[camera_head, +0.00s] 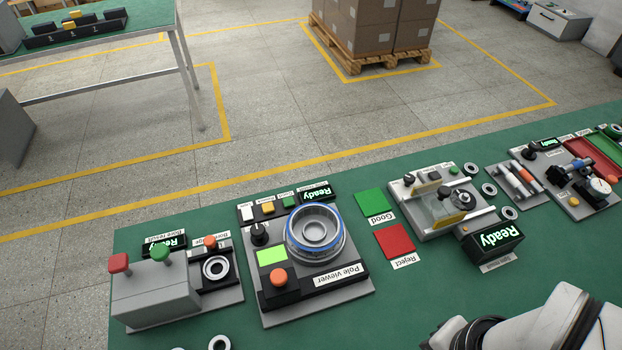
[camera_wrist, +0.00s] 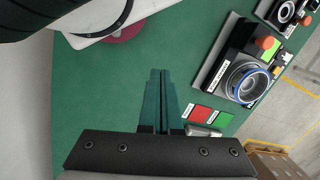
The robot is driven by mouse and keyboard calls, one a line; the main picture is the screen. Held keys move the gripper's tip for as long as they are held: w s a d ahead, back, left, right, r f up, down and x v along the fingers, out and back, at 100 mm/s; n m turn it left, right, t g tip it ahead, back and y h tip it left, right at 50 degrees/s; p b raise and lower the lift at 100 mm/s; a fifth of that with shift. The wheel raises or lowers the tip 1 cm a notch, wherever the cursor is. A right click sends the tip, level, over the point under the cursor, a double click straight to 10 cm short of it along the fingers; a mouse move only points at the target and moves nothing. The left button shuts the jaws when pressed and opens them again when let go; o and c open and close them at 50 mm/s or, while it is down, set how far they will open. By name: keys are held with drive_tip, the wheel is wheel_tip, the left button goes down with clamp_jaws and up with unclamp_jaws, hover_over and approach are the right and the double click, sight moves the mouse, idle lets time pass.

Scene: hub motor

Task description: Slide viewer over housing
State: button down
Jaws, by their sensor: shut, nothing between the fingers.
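The station labelled "Pole viewer" (camera_head: 355,291) stands on the green bench in the middle of the head view. On it sits a round metal part with a clear, blue-rimmed ring (camera_head: 315,233); I cannot tell where viewer and housing divide. In the wrist view, the blue-rimmed ring (camera_wrist: 246,82) is at the upper right. My gripper (camera_wrist: 159,74) shows in the wrist view, its dark green fingers shut and empty. It is well apart from the station. My white arm shows at the lower right of the head view, with the fingers out of sight.
Left of the station is a grey box with red and green buttons (camera_head: 155,297). To its right lie a green "Good" pad (camera_head: 374,203) and a red "Reject" pad (camera_head: 395,240). Beyond is another fixture (camera_head: 439,207) with a "Ready" display (camera_head: 495,239). Bare green bench lies in front.

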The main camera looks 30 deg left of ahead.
drive_tip(key=c, duration=1.4)
unclamp_jaws()
drive_tip(key=shift+r, duration=0.1)
drive_tip(key=o, duration=0.5)
drive_tip(key=w+a+r, duration=0.1)
drive_tip(key=w+a+r+n, duration=0.1)
drive_tip(key=w+a, duration=0.1)
drive_tip(key=w+a+r+n, duration=0.1)
drive_tip(key=w, duration=0.1)
drive_tip(key=shift+a+h, duration=0.3)
drive_tip(key=shift+a, duration=0.05)
drive_tip(key=shift+c, duration=0.2)
drive_tip(key=shift+o, duration=1.2)
drive_tip(key=w+a+r+n, duration=0.1)
drive_tip(key=w+a, duration=0.1)
drive_tip(key=a, duration=0.3)
drive_tip(key=shift+w+a+r, duration=0.15)
drive_tip(key=shift+w+r, duration=0.05)
drive_tip(key=shift+w, duration=0.1)
drive_tip(key=shift+o, duration=1)
drive_tip(key=w+a+n, duration=0.1)
drive_tip(key=a, duration=0.5)
drive_tip(key=shift+r+h, duration=0.35)
drive_tip(key=shift+h, duration=0.05)
drive_tip(key=n, duration=0.2)
hover_over(278, 276)
wheel_tip(278, 276, down, 14)
drive_tip(key=shift+f, duration=0.75)
